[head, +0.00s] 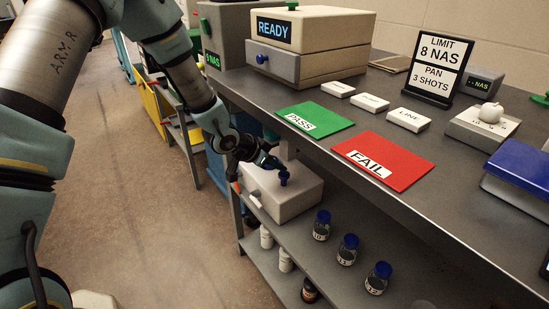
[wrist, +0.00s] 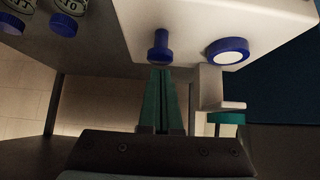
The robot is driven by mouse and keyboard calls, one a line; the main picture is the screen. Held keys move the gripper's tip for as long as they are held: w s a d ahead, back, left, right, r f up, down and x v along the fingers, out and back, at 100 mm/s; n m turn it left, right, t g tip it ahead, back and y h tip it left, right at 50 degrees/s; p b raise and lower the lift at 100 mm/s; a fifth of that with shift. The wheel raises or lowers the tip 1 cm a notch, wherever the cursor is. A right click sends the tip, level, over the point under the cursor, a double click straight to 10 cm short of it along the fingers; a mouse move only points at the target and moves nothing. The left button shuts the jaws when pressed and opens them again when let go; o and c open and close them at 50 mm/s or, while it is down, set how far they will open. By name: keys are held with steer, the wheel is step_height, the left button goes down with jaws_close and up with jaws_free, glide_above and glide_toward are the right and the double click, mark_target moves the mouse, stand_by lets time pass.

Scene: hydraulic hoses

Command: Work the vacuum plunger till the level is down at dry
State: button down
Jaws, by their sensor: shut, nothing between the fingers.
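The vacuum unit is a white box (head: 285,195) on the lower shelf, with a blue knob on a stem, the plunger (head: 283,178), standing up from it. In the wrist view the plunger (wrist: 159,46) is just ahead of my fingertips. A round white piece with a blue rim (wrist: 228,51) is beside it on the box (wrist: 195,20). My gripper (head: 271,162) is shut and empty, its green fingers (wrist: 161,72) together close to the plunger; whether they touch it I cannot tell. No level marking is readable in either view.
Several blue-capped sample bottles (head: 347,250) stand on the lower shelf (head: 270,238) right of the box. The bench top (head: 330,115) overhangs it, with the green PASS mat (head: 316,121) and red FAIL mat (head: 383,160). The floor (head: 130,190) at left is clear.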

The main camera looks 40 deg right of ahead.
mark_target(279, 178)
steer(key=shift+f, duration=0.45)
step_height(279, 178, down, 4)
steer(key=shift+r+b, duration=0.15)
steer(key=shift+b, duration=1.05)
steer(key=shift+a, duration=0.1)
